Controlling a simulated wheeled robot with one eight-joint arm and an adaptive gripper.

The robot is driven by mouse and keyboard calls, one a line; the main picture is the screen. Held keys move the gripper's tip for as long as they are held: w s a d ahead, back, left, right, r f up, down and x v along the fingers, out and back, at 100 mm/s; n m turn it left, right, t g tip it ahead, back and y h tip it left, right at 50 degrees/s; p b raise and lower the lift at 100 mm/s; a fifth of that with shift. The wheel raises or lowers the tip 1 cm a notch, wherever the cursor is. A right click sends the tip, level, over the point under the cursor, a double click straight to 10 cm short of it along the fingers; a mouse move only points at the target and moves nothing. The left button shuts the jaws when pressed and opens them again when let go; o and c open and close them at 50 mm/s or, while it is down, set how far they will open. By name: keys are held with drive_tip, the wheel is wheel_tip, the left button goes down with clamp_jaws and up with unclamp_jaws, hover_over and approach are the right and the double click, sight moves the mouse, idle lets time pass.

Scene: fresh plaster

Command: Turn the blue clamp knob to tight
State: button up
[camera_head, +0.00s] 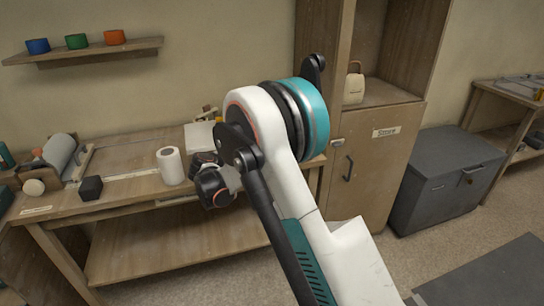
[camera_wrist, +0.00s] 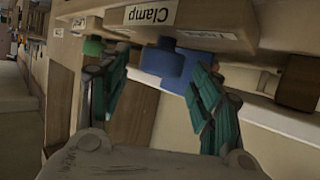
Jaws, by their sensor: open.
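The blue clamp knob (camera_wrist: 178,66) shows in the wrist view, just below a pale wooden block (camera_wrist: 225,14) with a "Clamp" label (camera_wrist: 150,13). My gripper (camera_wrist: 155,92) is open, with one teal finger on each side of the picture. The knob appears in the gap beyond the fingertips, closer to the right finger, which partly overlaps its edge. I cannot tell whether they touch. Nothing is held. In the head view the knob is hidden, probably behind my arm, and the fingers cannot be made out.
A green piece (camera_wrist: 92,46) and a brown block (camera_wrist: 297,82) flank the knob in the wrist view. In the head view, the workbench (camera_head: 120,200) holds a white roll (camera_head: 171,165) and a black block (camera_head: 90,188). A cabinet (camera_head: 365,170) stands right of my arm.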

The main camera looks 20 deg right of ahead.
drive_tip(key=shift+w+d+f, duration=0.25)
drive_tip(key=shift+w+d, duration=0.1)
drive_tip(key=shift+d, duration=0.1)
drive_tip(key=shift+s+d+r+n+t+y, duration=0.1)
drive_tip(key=shift+s+n+t+y, duration=0.1)
drive_tip(key=shift+n+t+y, duration=0.65)
drive_tip(key=shift+d+n+t+y+b, duration=0.1)
drive_tip(key=shift+n+t+y+b, duration=0.25)
drive_tip(key=shift+n+y, duration=0.6)
drive_tip(key=shift+s+d+n+t+y, duration=0.1)
drive_tip(key=shift+n+t+y, duration=0.6)
drive_tip(key=shift+n+y, duration=1.4)
drive_tip(key=shift+d+n+y, duration=0.15)
drive_tip(key=shift+n+y, duration=0.6)
drive_tip(key=shift+y, duration=0.2)
drive_tip(key=shift+d+n+y, duration=0.15)
drive_tip(key=shift+n+y, duration=0.6)
drive_tip(key=shift+y, duration=0.2)
